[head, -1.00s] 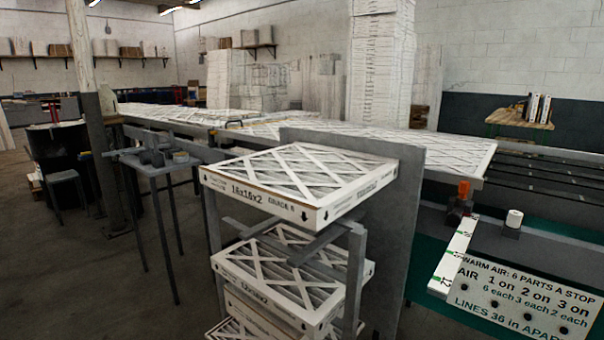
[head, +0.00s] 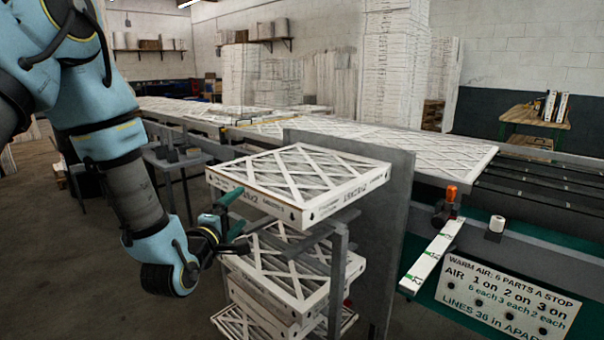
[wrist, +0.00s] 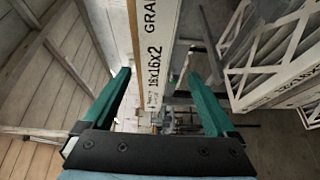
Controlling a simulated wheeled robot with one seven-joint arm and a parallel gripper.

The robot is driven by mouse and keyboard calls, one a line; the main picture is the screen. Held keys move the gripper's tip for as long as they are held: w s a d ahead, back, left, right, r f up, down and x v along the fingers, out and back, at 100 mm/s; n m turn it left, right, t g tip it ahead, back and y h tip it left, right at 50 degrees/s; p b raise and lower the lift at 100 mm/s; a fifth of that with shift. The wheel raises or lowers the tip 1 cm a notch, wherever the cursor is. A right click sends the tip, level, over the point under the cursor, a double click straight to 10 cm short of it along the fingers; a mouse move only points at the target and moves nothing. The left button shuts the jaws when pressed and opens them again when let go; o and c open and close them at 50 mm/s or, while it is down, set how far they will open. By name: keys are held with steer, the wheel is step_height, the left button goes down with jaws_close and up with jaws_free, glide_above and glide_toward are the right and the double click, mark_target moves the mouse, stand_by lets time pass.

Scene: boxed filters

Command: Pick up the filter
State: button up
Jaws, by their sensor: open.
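The top filter (head: 300,178) is a flat white boxed filter with a crossed lattice face. It lies level on the grey rack's upper support. In the wrist view its printed edge (wrist: 155,60), reading 16x16x2, runs upright between the two green fingers. My gripper (head: 240,217) is open at the left side of this filter, one finger near its edge and one lower. The wrist view also shows my gripper (wrist: 157,75) spread and empty. I cannot tell how far the edge reaches between the fingers. No contact is clear.
More filters (head: 285,265) are stacked on the rack just below; they show at right in the wrist view (wrist: 275,55). A grey upright panel (head: 395,220) stands behind the rack. A long table of filters (head: 400,145) lies beyond. A sign (head: 510,298) is at lower right.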

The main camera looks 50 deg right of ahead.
mark_target(251, 198)
steer(key=shift+s+d+r, duration=0.2)
steer(key=shift+d, duration=0.25)
steer(key=p+x, duration=0.2)
steer(key=x, duration=0.3)
steer(key=p+x, duration=0.2)
steer(key=x, duration=0.1)
steer(key=p+x, duration=0.1)
steer(key=shift+d+r, duration=0.3)
steer(key=shift+d, duration=0.15)
steer(key=shift+w+d+f, duration=0.1)
steer(key=shift+d+f, duration=0.05)
steer(key=shift+d, duration=0.1)
steer(key=shift+c, duration=0.3)
jaws_close()
